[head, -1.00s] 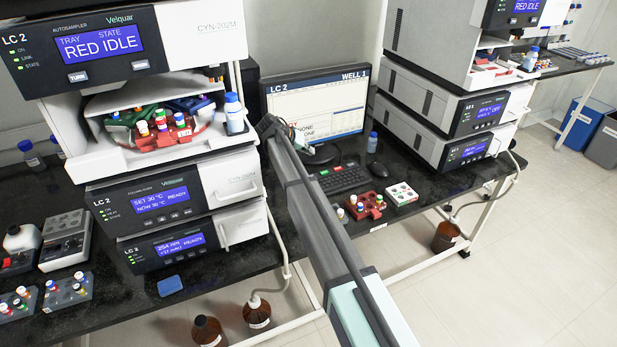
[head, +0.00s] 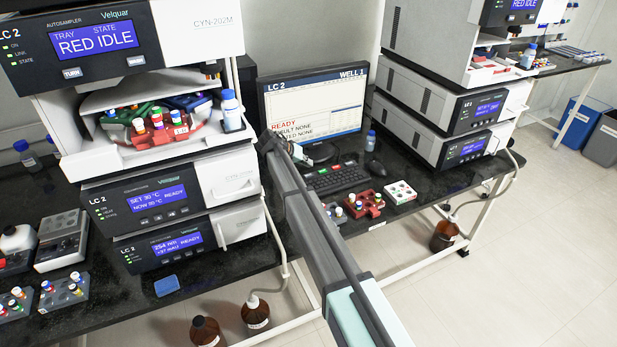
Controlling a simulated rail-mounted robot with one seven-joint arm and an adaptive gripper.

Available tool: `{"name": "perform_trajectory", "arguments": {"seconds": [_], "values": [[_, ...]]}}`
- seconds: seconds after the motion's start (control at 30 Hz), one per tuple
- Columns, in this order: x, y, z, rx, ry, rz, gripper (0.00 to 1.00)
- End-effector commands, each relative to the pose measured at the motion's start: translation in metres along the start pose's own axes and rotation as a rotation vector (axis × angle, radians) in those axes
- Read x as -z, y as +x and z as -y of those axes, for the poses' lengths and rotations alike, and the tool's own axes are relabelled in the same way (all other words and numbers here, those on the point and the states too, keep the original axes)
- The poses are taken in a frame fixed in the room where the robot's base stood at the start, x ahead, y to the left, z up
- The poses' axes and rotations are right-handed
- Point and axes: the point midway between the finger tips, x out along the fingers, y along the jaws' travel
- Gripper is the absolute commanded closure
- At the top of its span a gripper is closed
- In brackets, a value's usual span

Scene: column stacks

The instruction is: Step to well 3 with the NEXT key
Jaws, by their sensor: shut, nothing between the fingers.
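The monitor (head: 318,100) of LC 2 stands on the bench. Its header reads WELL 1, with READY in red and lines ending in NONE below. The keyboard (head: 338,180) lies in front of it, with a few coloured keys at its back edge; key labels are too small to read, so I cannot pick out NEXT. My arm (head: 312,220) reaches from the lower right to just in front of the monitor's lower left corner. It covers the keyboard's left part.
A mouse (head: 375,168) and a blue-capped bottle (head: 370,139) stand right of the keyboard. A red vial rack (head: 366,204) and a white tray (head: 400,192) lie near the bench's front edge. The LC 2 stack (head: 160,205) is at left, another instrument stack (head: 445,125) at right.

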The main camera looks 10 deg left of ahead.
Motion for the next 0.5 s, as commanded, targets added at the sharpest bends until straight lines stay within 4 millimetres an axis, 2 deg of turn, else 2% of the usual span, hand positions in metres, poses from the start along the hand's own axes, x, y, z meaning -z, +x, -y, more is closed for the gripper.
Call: {"name": "perform_trajectory", "arguments": {"seconds": [0.03,0.2,0.5], "values": [[-0.005,0.007,0.005,0.000,0.000,0.000,1.00],[-0.011,0.016,0.011,0.000,0.001,0.000,1.00],[-0.012,0.017,0.013,0.000,0.001,0.000,1.00]]}}
